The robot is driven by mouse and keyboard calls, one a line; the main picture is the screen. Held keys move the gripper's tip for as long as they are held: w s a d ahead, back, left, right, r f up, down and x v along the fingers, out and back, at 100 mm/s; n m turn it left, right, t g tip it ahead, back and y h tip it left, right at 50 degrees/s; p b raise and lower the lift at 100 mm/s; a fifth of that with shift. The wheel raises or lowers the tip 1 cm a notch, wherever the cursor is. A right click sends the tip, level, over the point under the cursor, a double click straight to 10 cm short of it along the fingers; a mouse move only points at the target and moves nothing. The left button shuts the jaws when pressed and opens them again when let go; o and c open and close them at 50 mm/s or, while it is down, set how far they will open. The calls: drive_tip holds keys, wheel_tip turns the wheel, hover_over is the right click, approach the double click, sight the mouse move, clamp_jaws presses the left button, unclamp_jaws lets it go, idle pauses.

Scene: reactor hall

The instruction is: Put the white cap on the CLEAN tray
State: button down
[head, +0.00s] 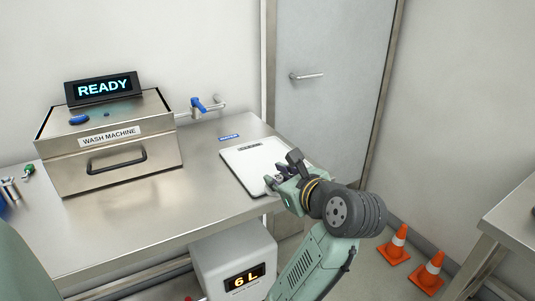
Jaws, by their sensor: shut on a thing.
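A white tray (242,160) lies on the steel table, right of the wash machine. A small dark label sits at its far edge, too small to read. My gripper (275,179) is over the tray's right front part, its fingers pointing left. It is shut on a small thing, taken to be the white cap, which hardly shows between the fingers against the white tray. I cannot tell whether it touches the tray. No other white cap is in view.
The wash machine (110,150), closed, with a READY display (104,87), stands left on the table (165,215). A blue-handled tap (199,106) is behind. A box reading 6 L (235,260) stands below. Orange cones (396,246) are on the floor at right.

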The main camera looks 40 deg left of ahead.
drive_tip(key=s+a+n+g, duration=0.1)
drive_tip(key=s+a, duration=0.1)
drive_tip(key=s, duration=0.2)
drive_tip(key=shift+y, duration=0.3)
drive_tip(key=w+a+b, duration=0.1)
drive_tip(key=w+b, duration=0.1)
drive_tip(key=w, duration=0.1)
drive_tip(key=w+a+b, duration=0.2)
drive_tip(key=w+a+f+b, duration=0.1)
drive_tip(key=w+a+b, duration=0.1)
drive_tip(key=w, duration=0.1)
drive_tip(key=shift+w+a, duration=0.25)
drive_tip(key=shift+w, duration=0.1)
drive_tip(key=p, duration=0.2)
hover_over(269, 174)
drive_tip(key=shift+a+f+p, duration=0.1)
drive_tip(key=shift+f+p, duration=0.55)
drive_tip(key=shift+f, duration=1.15)
drive_tip(key=shift+f, duration=0.15)
drive_tip(key=c, duration=1.4)
unclamp_jaws()
